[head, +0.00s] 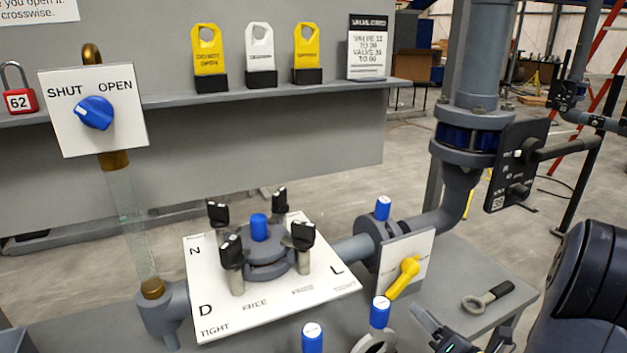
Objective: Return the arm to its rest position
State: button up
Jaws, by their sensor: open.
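My gripper (460,330) shows at the bottom edge, right of centre, and its jaws are open. Its lower part is cut off by the picture's edge. I see nothing between the fingers. It is in front of the grey bench (440,297), close to a blue-capped fitting (380,312) on its left and below a ring-ended tool with a dark handle (487,298). My dark arm link (585,285) fills the lower right corner.
A filter housing with black knobs (268,255) stands on a white lettered plate (205,262). A yellow-handled valve (404,278) and a thick vertical pipe (477,60) stand right of it. A SHUT/OPEN valve plate (70,130) and a tag shelf (360,90) are behind.

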aim_at(401, 291)
jog(key=x, duration=0.8)
jog(key=v, duration=1)
jog(key=shift+s+d, duration=0.2)
jog(key=shift+s, duration=0.15)
jog(key=x, duration=1.1)
jog(key=shift+s+a, duration=0.1)
jog(key=shift+d+f+n+b, duration=0.25)
jog(key=shift+f+n+b, duration=0.15)
jog(key=shift+b, duration=0.05)
jog(key=shift+d+n+b, duration=0.25)
jog(key=shift+n+b, duration=0.35)
jog(key=shift+n, duration=0.3)
